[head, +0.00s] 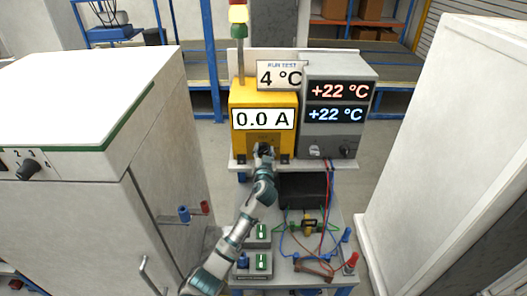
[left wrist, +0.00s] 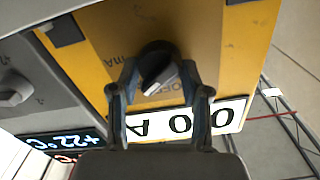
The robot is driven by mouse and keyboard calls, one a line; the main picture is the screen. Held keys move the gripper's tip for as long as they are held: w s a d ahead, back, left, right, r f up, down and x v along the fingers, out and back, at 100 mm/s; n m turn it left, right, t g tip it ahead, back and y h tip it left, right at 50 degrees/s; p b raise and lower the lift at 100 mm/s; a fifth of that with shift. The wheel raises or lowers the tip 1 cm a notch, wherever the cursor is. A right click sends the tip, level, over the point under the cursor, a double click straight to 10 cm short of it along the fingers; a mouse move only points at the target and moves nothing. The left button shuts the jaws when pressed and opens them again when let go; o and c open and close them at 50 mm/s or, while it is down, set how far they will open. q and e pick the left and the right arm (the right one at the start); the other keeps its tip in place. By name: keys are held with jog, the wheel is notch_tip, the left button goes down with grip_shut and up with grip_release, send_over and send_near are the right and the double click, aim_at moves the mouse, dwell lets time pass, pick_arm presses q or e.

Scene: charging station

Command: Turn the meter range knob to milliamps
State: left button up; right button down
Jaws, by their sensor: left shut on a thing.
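The yellow meter (head: 287,100) stands on the cart's raised shelf and its display reads "0.0 A". My left gripper (head: 263,151) reaches up to the lower front of the meter and covers the range knob there. In the left wrist view, the black range knob (left wrist: 156,62) with its lighter grey pointer sits between the fingers of my left gripper (left wrist: 155,78), which are shut on it. The pointer's exact setting is hard to read. My right gripper is not in view.
A grey instrument (head: 340,95) showing two "+22 °C" readouts stands right of the meter. Wires, terminals and green switches lie on the cart (head: 333,218) below. A white cabinet (head: 60,215) stands at left and another (head: 445,150) at right.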

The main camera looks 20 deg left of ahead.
pick_arm(q)
jog(key=m, duration=0.1)
jog(key=m+p, duration=0.1)
jog(key=m, duration=0.1)
jog(key=m+p, duration=0.1)
jog(key=shift+f+m, duration=0.3)
jog(key=shift+m, duration=0.1)
jog(key=shift+d+m+p, duration=0.1)
jog(key=shift+m+p, duration=0.35)
jog(key=shift+m, duration=0.75)
jog(key=shift+f+m+p, duration=0.15)
jog(key=shift+m+p, duration=0.25)
jog(key=shift+m, duration=0.6)
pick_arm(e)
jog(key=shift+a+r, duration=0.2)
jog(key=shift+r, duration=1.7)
